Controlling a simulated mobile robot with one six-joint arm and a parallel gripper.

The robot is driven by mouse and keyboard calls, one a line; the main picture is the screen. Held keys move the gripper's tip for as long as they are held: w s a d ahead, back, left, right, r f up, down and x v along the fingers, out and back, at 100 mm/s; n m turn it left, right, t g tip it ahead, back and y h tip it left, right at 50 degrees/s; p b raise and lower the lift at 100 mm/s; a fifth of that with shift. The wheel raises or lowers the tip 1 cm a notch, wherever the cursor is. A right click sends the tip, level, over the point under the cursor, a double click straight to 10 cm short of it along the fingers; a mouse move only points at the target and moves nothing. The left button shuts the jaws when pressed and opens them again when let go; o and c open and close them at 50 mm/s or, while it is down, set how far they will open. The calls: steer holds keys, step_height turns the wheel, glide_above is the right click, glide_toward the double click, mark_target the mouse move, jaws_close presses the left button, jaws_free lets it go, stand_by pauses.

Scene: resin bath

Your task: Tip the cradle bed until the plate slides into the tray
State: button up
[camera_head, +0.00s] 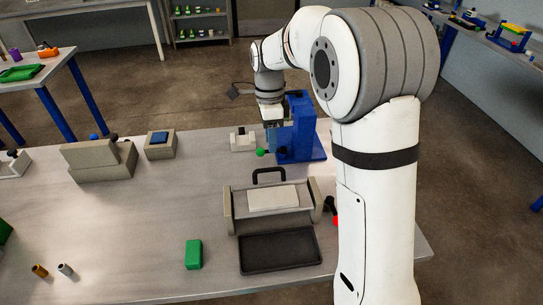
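The cradle (229,211) stands on the table, with grey end walls and a dark handle (269,173) arching up at its back. A pale flat plate (274,198) lies on the cradle bed (308,195), which looks about level. A black shallow tray (280,251) lies on the table directly in front of the cradle and looks empty. My gripper (272,128) is behind the cradle, pointing down beside a blue stand, apart from the handle. Its fingers are small and partly lost against the stand, so their opening is unclear.
The blue stand (300,130) rises behind the cradle, with a green ball (261,152) near its base. A green block (194,254) lies left of the tray. A grey block fixture (95,158) stands further left. A red knob (335,221) shows beside my arm.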

steer(key=f, duration=0.2)
steer(key=s+f, duration=0.1)
steer(key=f, duration=0.2)
steer(key=f+p, duration=0.1)
steer(key=f, duration=0.1)
steer(key=shift+s+f, duration=0.25)
steer(key=shift+c, duration=0.3)
jaws_close()
